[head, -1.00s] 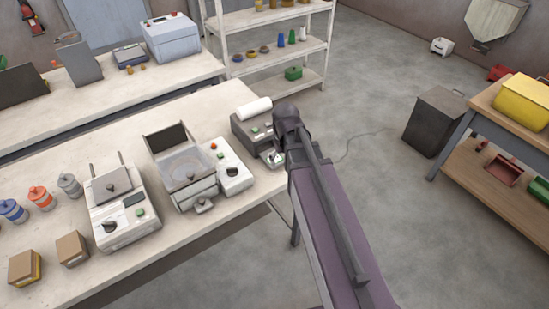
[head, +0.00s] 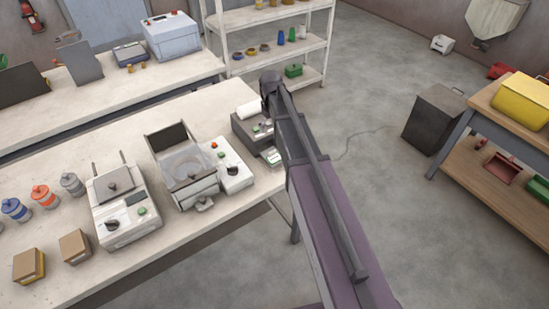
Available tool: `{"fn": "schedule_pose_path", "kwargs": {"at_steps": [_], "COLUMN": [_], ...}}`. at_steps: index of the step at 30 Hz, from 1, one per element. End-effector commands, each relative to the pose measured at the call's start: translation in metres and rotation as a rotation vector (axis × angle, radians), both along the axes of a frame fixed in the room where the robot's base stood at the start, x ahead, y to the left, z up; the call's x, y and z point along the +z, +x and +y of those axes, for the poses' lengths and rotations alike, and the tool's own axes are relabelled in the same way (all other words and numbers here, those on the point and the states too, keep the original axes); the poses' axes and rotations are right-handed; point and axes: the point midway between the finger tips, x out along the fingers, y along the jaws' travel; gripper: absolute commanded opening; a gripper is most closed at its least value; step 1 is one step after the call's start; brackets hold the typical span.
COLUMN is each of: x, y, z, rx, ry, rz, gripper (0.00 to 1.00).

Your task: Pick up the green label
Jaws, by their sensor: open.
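A dark label printer (head: 250,128) with a white roll (head: 249,108) on top stands near the right end of the long bench. A small pale piece with some green on it, probably the green label (head: 272,156), shows at the printer's front. It is small and partly cut off by my arm. My arm rises from the lower right and its dark end joint is above and just right of the printer. My gripper cannot be made out; the arm hides it.
Left of the printer on the bench (head: 120,277) are a white control box (head: 233,176), a machine with an open tray (head: 186,163) and a sealer-like machine (head: 124,212). Jars and small boxes stand farther left. Open floor (head: 370,95) lies right of the bench.

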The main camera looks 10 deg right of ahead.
Motion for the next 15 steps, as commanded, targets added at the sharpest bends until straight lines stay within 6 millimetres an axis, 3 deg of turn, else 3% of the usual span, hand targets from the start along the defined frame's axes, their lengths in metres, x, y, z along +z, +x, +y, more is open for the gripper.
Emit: {"fn": "schedule_pose_path", "kwargs": {"at_steps": [15], "x": [-0.033], "y": [0.000], "z": [0.000], "rx": [-0.001], "ry": [0.000], "rz": [0.000], "gripper": [0.91]}}
